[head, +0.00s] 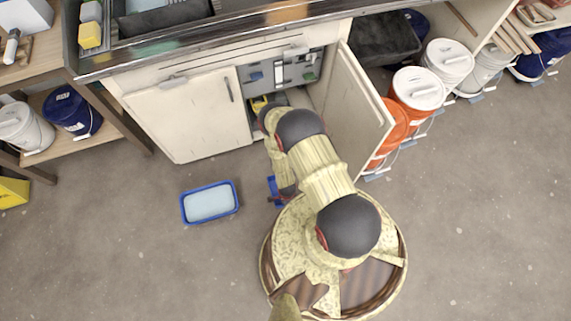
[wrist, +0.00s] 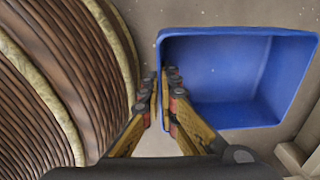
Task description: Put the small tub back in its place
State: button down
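The small tub (wrist: 245,75) is blue, rectangular and looks empty in the wrist view. In the head view only a sliver of it (head: 274,186) shows beside my arm, close to my base; the rest is hidden. My gripper (wrist: 159,85) is at the tub's left wall, one finger on each side of the rim. The fingers are close together and look shut on that wall. I cannot tell whether the tub is on the floor or lifted. Another blue tub (head: 210,203), with a pale blue fill, sits on the floor to the left.
The sink cabinet (head: 183,115) has its right door (head: 355,110) open, with a yellow thing (head: 259,104) inside. Orange buckets (head: 418,89) and white ones (head: 447,62) stand right of the door. The floor at left and right is mostly clear.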

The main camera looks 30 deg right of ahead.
jog(key=w+d+f, duration=0.1)
jog(key=w+d+f+b, duration=0.1)
jog(key=w, duration=0.1)
jog(key=w+d+f+b, duration=0.1)
jog(key=w, duration=0.1)
jog(key=shift+w+d+f, duration=0.1)
jog(key=shift+w+d, duration=0.05)
jog(key=shift+d, duration=0.1)
jog(key=w+d+f+b, duration=0.2)
jog(key=f, duration=0.1)
jog(key=w+f+b, duration=0.1)
jog(key=w+f, duration=0.1)
jog(key=shift+d+f, duration=0.1)
jog(key=shift+d, duration=0.3)
jog(key=shift+w+d+f+b, duration=0.1)
jog(key=shift+w+f+b, duration=0.15)
jog(key=shift+b, duration=0.1)
notch_tip(320, 180, down, 3)
jog(key=shift+w+d+f+b, duration=0.1)
jog(key=shift+f+b, duration=0.1)
jog(key=shift+b, duration=0.55)
jog(key=shift+r, duration=0.1)
jog(key=c, duration=2.3)
grip_release()
jog(key=shift+o, duration=1.3)
